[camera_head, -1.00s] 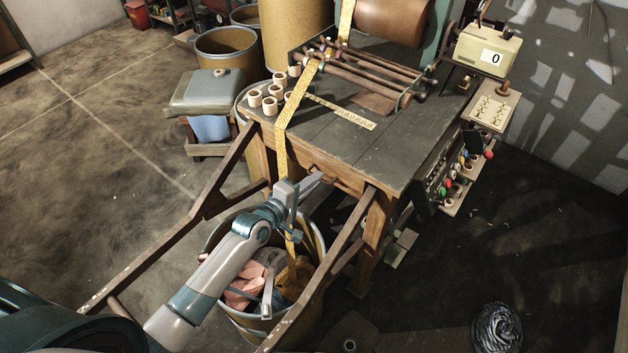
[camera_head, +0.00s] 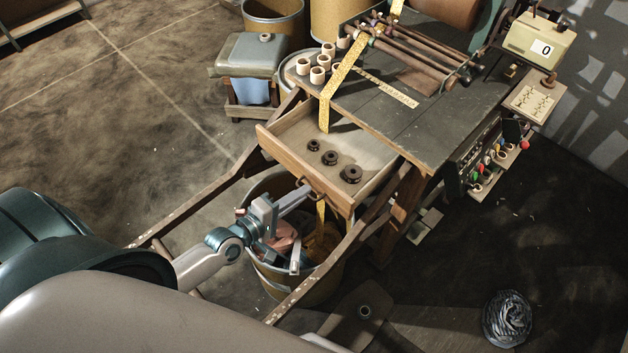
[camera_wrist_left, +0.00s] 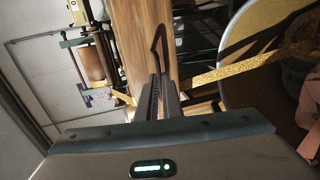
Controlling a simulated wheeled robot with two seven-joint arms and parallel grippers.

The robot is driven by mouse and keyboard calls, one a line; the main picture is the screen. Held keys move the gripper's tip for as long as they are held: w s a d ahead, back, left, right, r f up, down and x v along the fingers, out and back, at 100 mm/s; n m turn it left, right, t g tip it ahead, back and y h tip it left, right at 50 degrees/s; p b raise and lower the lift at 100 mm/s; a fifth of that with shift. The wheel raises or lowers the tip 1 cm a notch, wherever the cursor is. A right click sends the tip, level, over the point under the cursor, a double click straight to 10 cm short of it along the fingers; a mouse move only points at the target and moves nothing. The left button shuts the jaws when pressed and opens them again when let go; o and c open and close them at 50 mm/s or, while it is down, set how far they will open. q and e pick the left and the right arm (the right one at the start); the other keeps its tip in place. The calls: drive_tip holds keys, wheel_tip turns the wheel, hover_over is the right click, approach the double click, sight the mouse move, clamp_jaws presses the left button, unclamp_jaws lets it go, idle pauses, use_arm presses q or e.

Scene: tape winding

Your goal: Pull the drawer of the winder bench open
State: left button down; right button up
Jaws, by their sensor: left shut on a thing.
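The winder bench (camera_head: 420,140) has a dark top and a wooden frame. Its drawer (camera_head: 290,160) stands well out from under the top, and several dark round parts (camera_head: 331,158) lie inside it. My left gripper (camera_head: 306,190) is at the drawer's front, shut on the handle (camera_head: 313,184). In the left wrist view the two fingers (camera_wrist_left: 160,95) are close together at the dark handle (camera_wrist_left: 160,45) on the wooden drawer front (camera_wrist_left: 145,35). The fingers partly hide the handle. My right gripper is not in view.
A yellow tape (camera_head: 343,80) hangs over the bench edge at the drawer. A barrel with scraps (camera_head: 275,275) stands below the drawer, between two wooden rails (camera_head: 330,265). Several pale spools (camera_head: 318,74) stand on the bench top.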

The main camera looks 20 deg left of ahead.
use_arm(q)
drive_tip(key=shift+s+a, duration=0.25)
drive_tip(key=shift+s, duration=0.35)
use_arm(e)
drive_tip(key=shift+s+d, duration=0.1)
use_arm(q)
drive_tip(key=c, duration=1.9)
unclamp_jaws()
drive_tip(key=shift+c, duration=0.2)
